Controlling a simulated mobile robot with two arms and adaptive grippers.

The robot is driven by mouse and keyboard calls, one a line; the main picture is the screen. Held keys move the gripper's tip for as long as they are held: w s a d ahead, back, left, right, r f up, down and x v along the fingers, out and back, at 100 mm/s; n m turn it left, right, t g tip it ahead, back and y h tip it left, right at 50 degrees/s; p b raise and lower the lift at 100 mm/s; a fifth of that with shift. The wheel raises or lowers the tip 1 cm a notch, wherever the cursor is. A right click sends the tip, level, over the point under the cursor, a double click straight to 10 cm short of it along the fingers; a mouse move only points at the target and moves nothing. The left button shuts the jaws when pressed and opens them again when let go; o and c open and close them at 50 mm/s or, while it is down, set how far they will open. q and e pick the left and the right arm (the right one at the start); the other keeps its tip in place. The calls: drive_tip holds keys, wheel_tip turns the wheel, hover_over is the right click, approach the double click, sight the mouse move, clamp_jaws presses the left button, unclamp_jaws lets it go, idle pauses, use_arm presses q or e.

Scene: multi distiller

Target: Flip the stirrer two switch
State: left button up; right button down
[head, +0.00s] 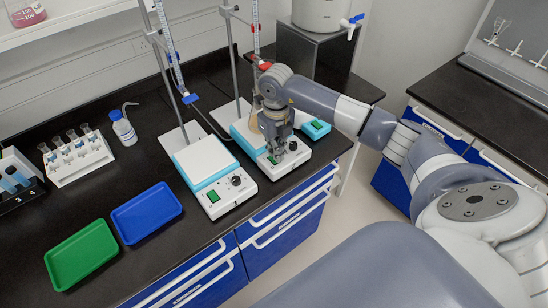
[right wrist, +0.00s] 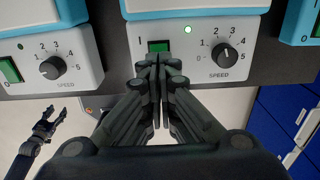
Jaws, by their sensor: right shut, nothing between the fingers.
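Several white-and-blue stirrers stand in a row; I cannot read numbers on them. My right gripper (head: 277,158) is at the front panel of the middle stirrer (head: 296,152). In the right wrist view its shut, empty fingers (right wrist: 158,60) point at this stirrer's green switch (right wrist: 158,46) and hide its lower part. I cannot tell whether they touch it. A small green light (right wrist: 187,30) glows beside the switch, left of the speed knob (right wrist: 224,54). My left gripper (right wrist: 62,113) shows at lower left in the right wrist view, open and away from the stirrers.
The left stirrer (head: 204,160) has its own green switch (head: 214,196) and knob. Metal stands (head: 165,60) rise behind the stirrers. Blue (head: 146,212) and green (head: 81,254) trays lie at left. Another stirrer's edge (head: 316,129) shows at right.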

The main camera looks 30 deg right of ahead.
drive_tip(key=shift+s+f+b, duration=0.1)
drive_tip(key=shift+f+b, duration=0.7)
drive_tip(key=shift+f, duration=0.2)
idle(0.3)
drive_tip(key=shift+r, duration=0.1)
drive_tip(key=shift+r+p, duration=0.75)
drive_tip(key=shift+r, duration=0.15)
drive_tip(key=shift+r+p, duration=1.55)
drive_tip(key=shift+r, duration=1)
